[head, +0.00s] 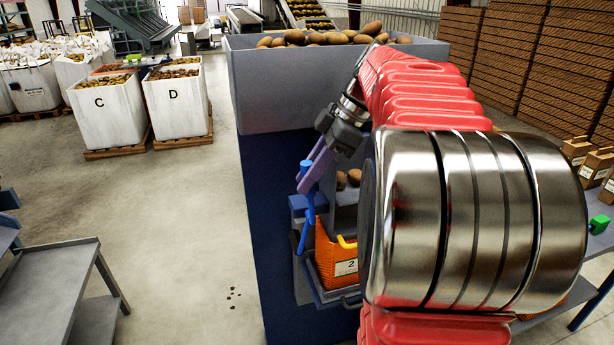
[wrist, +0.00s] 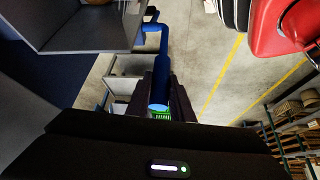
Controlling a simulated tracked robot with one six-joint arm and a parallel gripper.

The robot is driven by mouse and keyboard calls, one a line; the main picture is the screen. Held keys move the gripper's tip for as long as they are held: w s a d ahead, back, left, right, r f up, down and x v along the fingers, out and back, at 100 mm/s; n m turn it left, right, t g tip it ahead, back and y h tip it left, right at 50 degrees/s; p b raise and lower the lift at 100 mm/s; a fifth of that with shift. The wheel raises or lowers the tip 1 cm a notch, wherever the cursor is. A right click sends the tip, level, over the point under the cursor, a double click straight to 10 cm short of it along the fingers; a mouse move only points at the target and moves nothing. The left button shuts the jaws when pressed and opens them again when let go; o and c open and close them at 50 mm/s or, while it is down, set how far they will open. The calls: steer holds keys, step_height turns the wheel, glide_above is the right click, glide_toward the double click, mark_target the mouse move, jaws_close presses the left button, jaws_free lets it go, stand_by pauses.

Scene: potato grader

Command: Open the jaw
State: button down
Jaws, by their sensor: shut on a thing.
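My gripper (head: 309,180), with purple fingers, reaches down from the upper right in the head view. In the wrist view the blue handle (wrist: 161,72) runs between the dark fingers of my gripper (wrist: 160,88) and bends to the left near the top. A small green patch shows behind it, between the fingers.
The orange crate (head: 325,250) labelled 2 stands on a grey stand, right of the handle. A large grey bin (head: 275,95) holds potatoes behind. White boxes C (head: 108,118) and D (head: 178,112) stand at left. A grey table (head: 45,270) is at front left.

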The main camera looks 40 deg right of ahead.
steer(key=c, duration=1.9)
jaws_free()
steer(key=shift+d, duration=0.4)
steer(key=o, duration=0.3)
steer(key=shift+s+a, duration=0.1)
steer(key=shift+a, duration=0.1)
steer(key=shift+o, duration=0.2)
steer(key=v, duration=1.3)
steer(key=shift+r, duration=0.3)
steer(key=shift+s+d, duration=0.1)
steer(key=shift+d, duration=0.05)
